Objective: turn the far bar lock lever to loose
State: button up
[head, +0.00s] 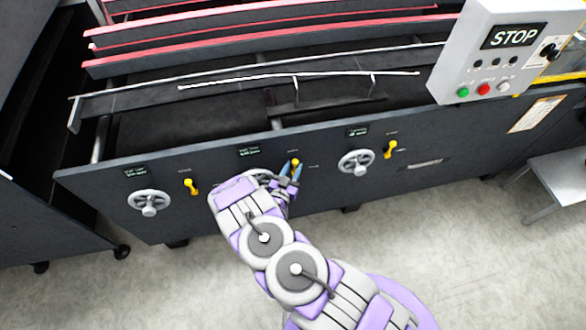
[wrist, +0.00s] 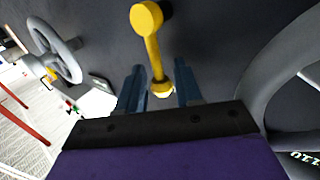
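Three yellow lock levers sit on the dark machine side panel. My gripper (head: 290,170) is at the middle yellow lever (head: 295,162). In the wrist view this lever (wrist: 153,50) runs from its round pivot at the top down between the two blue fingers of my gripper (wrist: 159,66). The fingers are apart, one on each side of the lever, with a visible gap on both sides. The other levers are at left (head: 191,187) and right (head: 390,149). The labels are too small to read, so I cannot tell which is the far bar lever.
Handwheels stand beside the levers, at left (head: 149,203) and right (head: 356,162); the middle one is mostly hidden by my arm. A grey control box (head: 497,60) is at upper right. A metal table (head: 560,180) is at right. The floor (head: 480,260) before the panel is clear.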

jog(key=shift+w+d, duration=0.1)
jog(key=shift+w, duration=0.15)
jog(key=shift+c, duration=0.4)
grip_shut()
